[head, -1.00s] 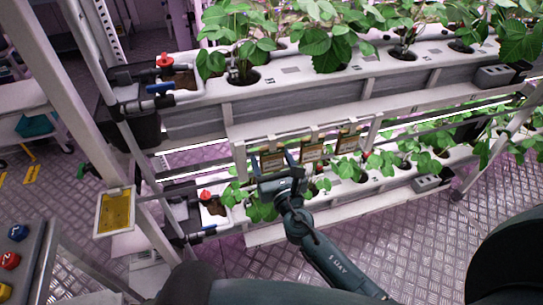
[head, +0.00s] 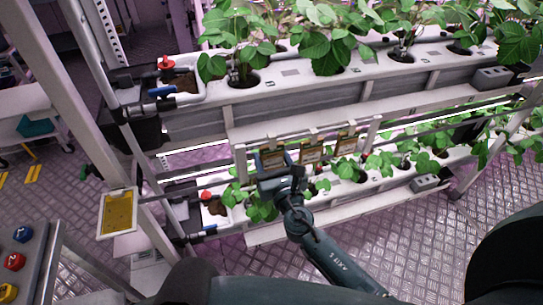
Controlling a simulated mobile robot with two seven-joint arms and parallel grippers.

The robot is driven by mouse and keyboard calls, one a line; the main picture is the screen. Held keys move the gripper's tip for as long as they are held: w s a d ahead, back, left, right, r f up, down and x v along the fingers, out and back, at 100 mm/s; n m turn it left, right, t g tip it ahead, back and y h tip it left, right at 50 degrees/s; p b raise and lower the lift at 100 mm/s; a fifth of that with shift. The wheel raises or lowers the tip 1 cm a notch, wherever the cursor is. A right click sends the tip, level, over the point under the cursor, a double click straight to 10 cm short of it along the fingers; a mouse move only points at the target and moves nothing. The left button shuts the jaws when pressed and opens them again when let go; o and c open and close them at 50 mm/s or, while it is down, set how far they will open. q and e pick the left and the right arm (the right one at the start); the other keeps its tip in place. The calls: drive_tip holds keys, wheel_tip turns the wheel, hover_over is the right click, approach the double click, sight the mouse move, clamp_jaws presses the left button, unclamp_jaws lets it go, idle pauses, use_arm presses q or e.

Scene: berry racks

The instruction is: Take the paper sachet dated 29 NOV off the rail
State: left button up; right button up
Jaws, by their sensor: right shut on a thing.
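Three brown and orange paper sachets hang in a row from the rail (head: 305,138) under the upper planter. The middle sachet (head: 311,153) and the right sachet (head: 347,143) hang free. My right gripper (head: 272,160) is at the left sachet (head: 273,158) and shut on it. The jaws hide part of that sachet, and it still appears close under the rail. The dates are too small to read, so I cannot tell which sachet says 29 NOV. My left gripper is not in view.
Strawberry plants grow in the upper planter (head: 300,88) and in the lower planter (head: 330,205), close below the gripper. Red-knobbed valves (head: 166,63) and pipes stand at the left. A yellow sticky card (head: 118,212) hangs on the left post.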

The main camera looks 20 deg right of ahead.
idle(0.3)
drive_tip(key=s, duration=0.9)
drive_tip(key=shift+d, duration=0.2)
idle(0.6)
drive_tip(key=shift+r, duration=0.1)
idle(0.3)
